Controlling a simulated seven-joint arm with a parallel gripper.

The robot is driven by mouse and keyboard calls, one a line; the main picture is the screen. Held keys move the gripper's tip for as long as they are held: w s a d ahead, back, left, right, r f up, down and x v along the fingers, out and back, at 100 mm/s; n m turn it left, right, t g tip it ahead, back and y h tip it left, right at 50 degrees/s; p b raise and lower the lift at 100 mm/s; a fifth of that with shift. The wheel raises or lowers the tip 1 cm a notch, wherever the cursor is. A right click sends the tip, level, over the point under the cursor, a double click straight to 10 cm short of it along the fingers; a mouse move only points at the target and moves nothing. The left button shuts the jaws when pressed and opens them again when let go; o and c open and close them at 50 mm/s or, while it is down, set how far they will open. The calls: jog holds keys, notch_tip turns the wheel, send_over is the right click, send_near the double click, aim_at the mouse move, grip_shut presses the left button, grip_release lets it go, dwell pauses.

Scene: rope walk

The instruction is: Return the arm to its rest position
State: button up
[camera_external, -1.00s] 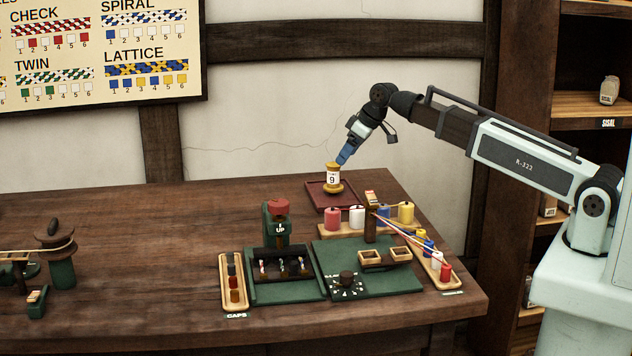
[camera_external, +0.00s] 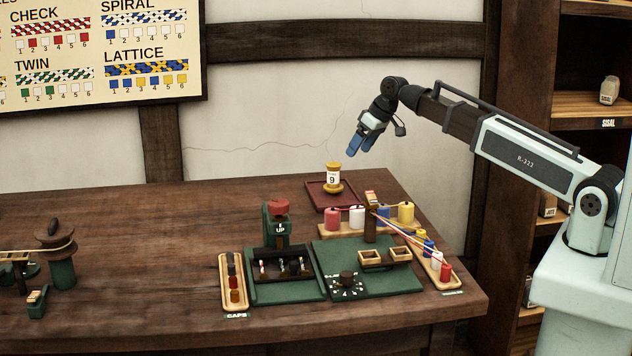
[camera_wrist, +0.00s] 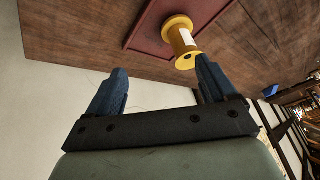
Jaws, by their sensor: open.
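My gripper (camera_external: 360,143) is open and empty in the air, above and to the right of the yellow spool (camera_external: 333,178) marked 9. The spool stands upright on the dark red tray (camera_external: 318,200) at the back of the workbench. In the wrist view, my gripper's two blue fingers (camera_wrist: 160,88) are spread apart. The spool (camera_wrist: 180,40) shows beyond them, apart from both fingers, with the tray (camera_wrist: 150,28) under it.
Coloured rope spools (camera_external: 357,217) stand on a wooden rack in front of the tray. A green station (camera_external: 385,283) and a red-topped press (camera_external: 278,222) sit nearer the front. A wooden shelf (camera_external: 590,105) is at the right. The air around my gripper is clear.

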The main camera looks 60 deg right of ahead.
jog(key=s+d+f+m+y, duration=0.1)
jog(key=d+f+m, duration=0.25)
jog(key=d, duration=0.35)
jog(key=s+d+f+m+g+y, duration=0.1)
jog(key=s+d+f+m, duration=0.1)
jog(key=d+m, duration=0.45)
jog(key=s+d+f+m+y, duration=0.1)
jog(key=d+f+m, duration=0.15)
jog(key=d, duration=0.65)
jog(key=s+d+f+m, duration=0.3)
jog(key=s+f+m, duration=0.1)
jog(key=f, duration=0.2)
jog(key=s+a+f+n+g, duration=0.3)
jog(key=s+a+f, duration=0.4)
jog(key=a+f, duration=0.45)
jog(key=s+a+f+n+g, duration=0.3)
jog(key=s+a+f, duration=0.5)
jog(key=f, duration=0.7)
jog(key=s+a+f+n+g+h, duration=0.1)
jog(key=s+a+f+n, duration=0.2)
jog(key=s, duration=0.6)
jog(key=s+a+f+n+g+h, duration=0.2)
jog(key=s+a+f, duration=0.3)
jog(key=s, duration=0.4)
jog(key=s+a+f+n+g+h, duration=0.1)
jog(key=s+a+f+n, duration=0.3)
jog(key=s, duration=0.6)
jog(key=shift+n+g+h, duration=0.3)
jog(key=shift+n+g, duration=0.15)
jog(key=shift+g, duration=0.05)
